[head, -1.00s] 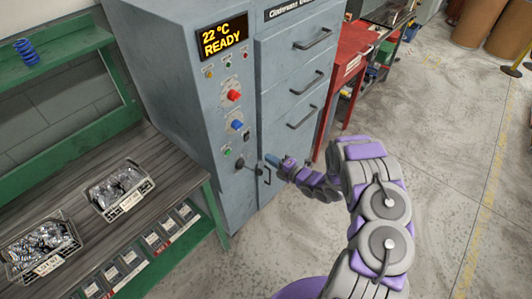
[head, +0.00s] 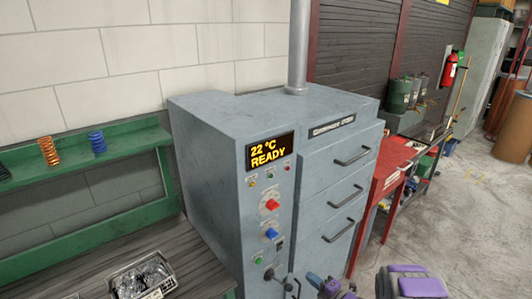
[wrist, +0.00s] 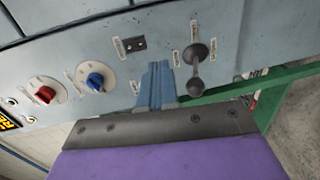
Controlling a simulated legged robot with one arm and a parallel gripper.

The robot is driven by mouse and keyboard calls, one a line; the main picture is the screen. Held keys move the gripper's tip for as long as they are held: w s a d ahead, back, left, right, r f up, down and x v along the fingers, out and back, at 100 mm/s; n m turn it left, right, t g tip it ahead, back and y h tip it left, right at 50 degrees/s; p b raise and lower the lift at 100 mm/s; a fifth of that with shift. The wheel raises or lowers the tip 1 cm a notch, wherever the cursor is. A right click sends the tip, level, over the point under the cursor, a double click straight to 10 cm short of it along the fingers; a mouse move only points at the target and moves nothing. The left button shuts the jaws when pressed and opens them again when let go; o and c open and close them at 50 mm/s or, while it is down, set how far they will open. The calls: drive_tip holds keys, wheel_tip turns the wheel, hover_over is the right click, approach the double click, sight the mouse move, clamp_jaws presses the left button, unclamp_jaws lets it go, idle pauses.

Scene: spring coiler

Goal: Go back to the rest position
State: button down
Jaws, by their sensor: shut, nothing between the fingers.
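My gripper (head: 314,281) is at the bottom edge of the head view, in front of the grey oven (head: 221,180). In the wrist view my gripper (wrist: 155,72) shows its blue fingers shut together and empty, pointing at the oven's control panel (wrist: 130,65). A dark lever with two round knobs (wrist: 197,68) is just right of the fingertips. I cannot tell whether they touch the panel. Most of my arm is below the head view.
The oven's display (head: 269,151) reads 22 °C READY. Red (head: 271,204) and blue (head: 271,234) knobs sit below it. The drawers look closed. Open floor (head: 465,215) lies at the right.

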drive_tip(key=w+d+r+m+g+h, duration=0.25)
drive_tip(key=d+r+m+h, duration=0.25)
drive_tip(key=d+r+h, duration=0.5)
drive_tip(key=s+d+r+m+g+h, duration=0.35)
drive_tip(key=s+d+r+m, duration=0.25)
drive_tip(key=s+r+m, duration=0.4)
drive_tip(key=s+a+r+m+g+y, duration=0.1)
drive_tip(key=s+a+r+m+g, duration=0.2)
drive_tip(key=s+a, duration=0.4)
drive_tip(key=s+a+r+m+g+y, duration=0.2)
drive_tip(key=s+a, duration=0.5)
drive_tip(key=s, duration=1.1)
drive_tip(key=s+a+r+m+g+y, duration=0.1)
drive_tip(key=s+a+r+m+g, duration=0.3)
drive_tip(key=s+a, duration=0.4)
drive_tip(key=s+r+m, duration=0.1)
drive_tip(key=s+r, duration=0.1)
drive_tip(key=s, duration=0.3)
drive_tip(key=shift+s, duration=0.3)
drive_tip(key=shift+w, duration=0.1)
